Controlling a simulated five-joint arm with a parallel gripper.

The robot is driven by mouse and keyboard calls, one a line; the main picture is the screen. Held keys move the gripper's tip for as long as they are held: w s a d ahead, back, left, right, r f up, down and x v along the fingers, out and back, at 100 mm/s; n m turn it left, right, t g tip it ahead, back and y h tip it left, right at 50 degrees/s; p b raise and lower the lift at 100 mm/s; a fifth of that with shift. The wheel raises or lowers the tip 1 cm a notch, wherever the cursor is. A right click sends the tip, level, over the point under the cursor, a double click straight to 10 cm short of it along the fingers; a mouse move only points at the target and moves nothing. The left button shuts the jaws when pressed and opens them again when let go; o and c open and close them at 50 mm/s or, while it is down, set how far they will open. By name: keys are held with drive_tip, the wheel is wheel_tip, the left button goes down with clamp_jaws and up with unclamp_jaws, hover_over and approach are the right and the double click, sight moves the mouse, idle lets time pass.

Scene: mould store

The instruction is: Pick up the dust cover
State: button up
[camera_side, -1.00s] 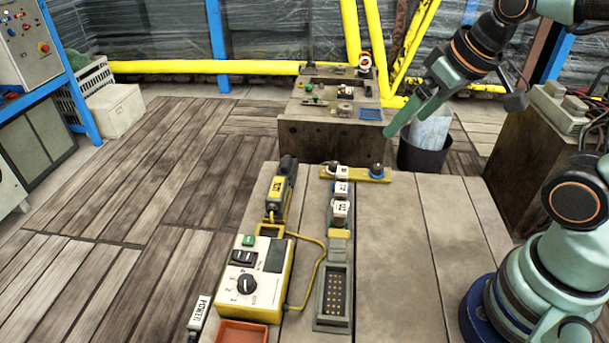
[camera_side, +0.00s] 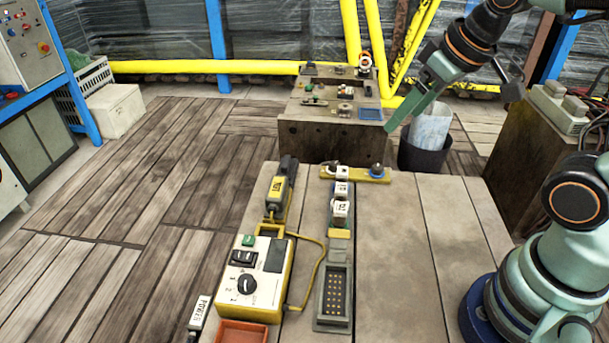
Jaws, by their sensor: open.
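I cannot tell for certain which piece is the dust cover. A small yellow block (camera_side: 340,234) sits on the grey strip at the far end of a grey rectangular housing (camera_side: 349,285) with rows of gold contacts. White cubes with dark marks (camera_side: 341,210) stand farther up the same strip. My gripper (camera_side: 409,98) hangs in the air at the upper right, above and beyond the far end of the bench. Its jaws are apart with nothing visible between them. It is well away from the yellow block.
A white control box with a knob (camera_side: 246,285) and a yellow cable stands left of the housing. A yellow handheld device (camera_side: 278,195) lies behind it. A red tray (camera_side: 242,332) is at the front. The bench top (camera_side: 395,250) is clear to the right. A dark bin (camera_side: 424,160) stands beyond.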

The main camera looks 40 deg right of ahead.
drive_tip(key=w+a+r+n+g, duration=0.1)
drive_tip(key=w+r+n, duration=0.2)
drive_tip(key=w+n, duration=0.45)
drive_tip(key=n+g, duration=0.4)
drive_tip(key=n, duration=1.5)
hover_over(285, 165)
wheel_tip(285, 165, down, 15)
wheel_tip(285, 165, down, 11)
drive_tip(key=shift+f, duration=0.1)
clamp_jaws()
